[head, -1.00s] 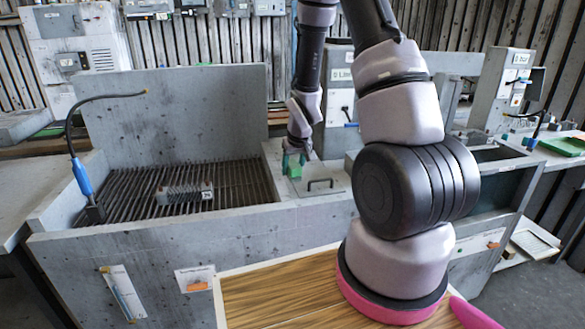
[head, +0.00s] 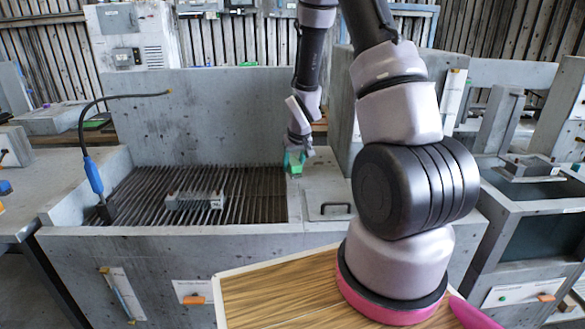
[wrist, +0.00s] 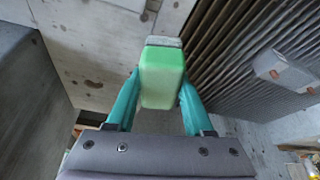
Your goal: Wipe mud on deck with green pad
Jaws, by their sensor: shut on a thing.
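My gripper (head: 295,160) hangs over the left edge of the concrete deck (head: 324,185), close to the grate. Its teal fingers are shut on the green pad (wrist: 162,72), a block with a grey end, which fills the middle of the wrist view. The pad also shows small below the fingers in the head view (head: 296,168). I cannot tell whether it touches the deck. No mud is clearly visible on the deck; some of it is hidden by my arm.
A slatted grate (head: 245,195) lies left of the deck, with a finned grey block (head: 194,200) on it. A handle (head: 336,208) sits on the deck's hatch. A blue-handled hose (head: 93,175) stands at the grate's left. A tall panel (head: 190,115) rises behind.

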